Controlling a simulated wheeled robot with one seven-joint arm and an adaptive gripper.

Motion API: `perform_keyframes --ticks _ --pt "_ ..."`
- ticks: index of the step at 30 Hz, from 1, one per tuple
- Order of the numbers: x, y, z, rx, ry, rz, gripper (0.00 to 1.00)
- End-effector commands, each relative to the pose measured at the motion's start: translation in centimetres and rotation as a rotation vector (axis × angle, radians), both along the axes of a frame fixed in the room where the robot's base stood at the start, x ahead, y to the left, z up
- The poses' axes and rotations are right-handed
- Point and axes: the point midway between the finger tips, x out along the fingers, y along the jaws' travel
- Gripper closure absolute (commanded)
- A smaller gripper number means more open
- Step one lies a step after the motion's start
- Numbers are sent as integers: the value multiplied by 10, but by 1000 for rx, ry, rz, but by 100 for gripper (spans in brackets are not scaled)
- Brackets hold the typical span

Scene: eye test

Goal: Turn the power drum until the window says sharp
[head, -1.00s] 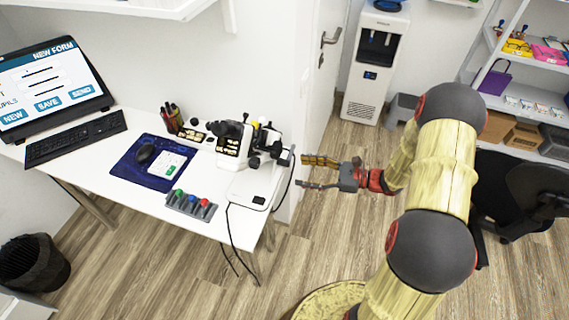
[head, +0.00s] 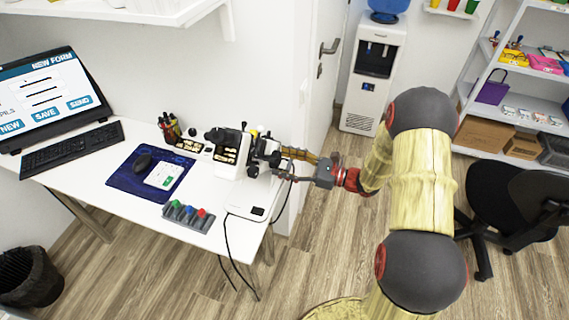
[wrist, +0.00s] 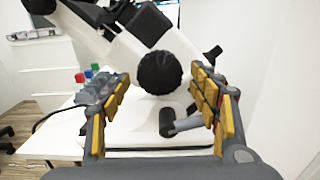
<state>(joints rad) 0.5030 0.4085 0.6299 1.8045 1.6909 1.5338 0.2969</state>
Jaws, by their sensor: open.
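The white and black lens-measuring instrument (head: 229,150) stands at the right end of the white desk. Its body (wrist: 113,42) fills the upper part of the wrist view. A round black ribbed knob, which looks like the power drum (wrist: 160,73), faces the wrist camera. My gripper (head: 282,160) reaches the right side of the instrument. In the wrist view my gripper (wrist: 160,92) is open, with one yellow-padded finger to the left of the knob and one to the right. Gaps show between both fingers and the knob. I cannot read any window text.
A grey lever with a dark end (wrist: 180,125) sits below the knob, near the right finger.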

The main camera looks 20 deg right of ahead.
Motion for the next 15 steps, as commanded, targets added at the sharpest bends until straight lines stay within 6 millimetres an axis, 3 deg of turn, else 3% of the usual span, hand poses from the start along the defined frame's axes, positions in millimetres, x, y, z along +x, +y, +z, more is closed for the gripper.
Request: perform_keyframes --ticks 5,15 --pt "0 0 0 0 0 0 40" --pt "0 0 0 0 0 0 59"
